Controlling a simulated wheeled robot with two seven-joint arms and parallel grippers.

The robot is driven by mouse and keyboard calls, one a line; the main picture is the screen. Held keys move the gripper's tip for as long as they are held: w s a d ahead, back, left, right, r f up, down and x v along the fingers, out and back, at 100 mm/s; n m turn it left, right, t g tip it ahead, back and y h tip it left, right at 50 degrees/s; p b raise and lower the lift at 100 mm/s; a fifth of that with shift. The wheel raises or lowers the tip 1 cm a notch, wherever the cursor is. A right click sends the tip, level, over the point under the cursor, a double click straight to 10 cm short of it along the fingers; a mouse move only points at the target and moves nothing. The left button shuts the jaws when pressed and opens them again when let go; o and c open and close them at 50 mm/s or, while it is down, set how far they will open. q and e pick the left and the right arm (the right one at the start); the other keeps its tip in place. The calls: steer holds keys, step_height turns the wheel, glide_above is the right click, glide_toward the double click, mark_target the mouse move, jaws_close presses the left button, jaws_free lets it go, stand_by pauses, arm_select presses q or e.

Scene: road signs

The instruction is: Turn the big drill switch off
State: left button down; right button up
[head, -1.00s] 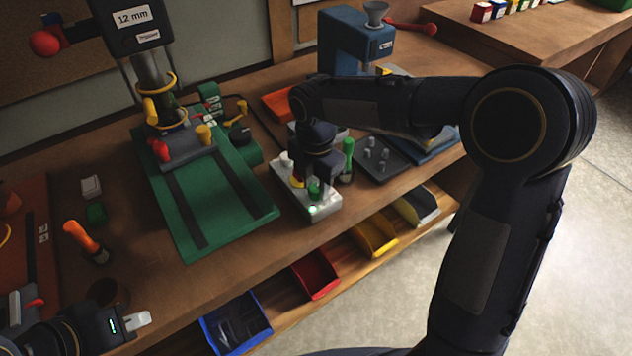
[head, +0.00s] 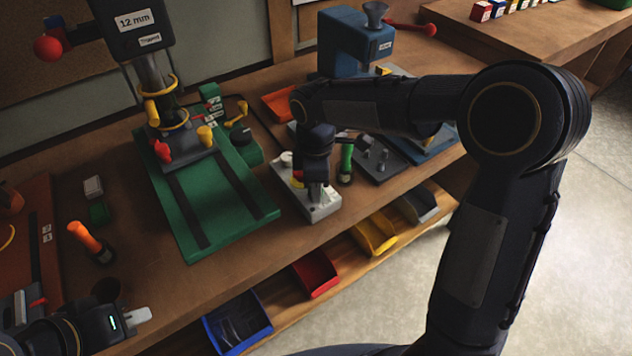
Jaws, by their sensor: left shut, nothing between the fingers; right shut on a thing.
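The big drill (head: 146,50), labelled 12 mm, stands over a green base plate (head: 233,199) at the left of the bench. A light grey switch box (head: 322,211) with a red and yellow part (head: 297,180) stands to the right of the plate. My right gripper (head: 316,196) points down over this box, shut on its switch. The fingers hide most of the switch, so its position cannot be read. No green glow shows on the box. My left gripper (head: 138,317) is shut and empty at the lower left, away from the drill.
A green-topped cylinder (head: 346,160) stands close right of the box, beside a dark tray with grey pegs (head: 378,160). A blue machine (head: 350,42) stands behind. An orange-handled tool (head: 88,240) is at left. Coloured bins, including a red one (head: 316,274), sit below the front edge.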

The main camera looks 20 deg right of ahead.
steer(key=shift+m, duration=1.1)
steer(key=shift+w, duration=0.1)
steer(key=o, duration=0.7)
steer(key=shift+r, duration=0.15)
step_height(320, 180, up, 8)
steer(key=shift+f, duration=0.2)
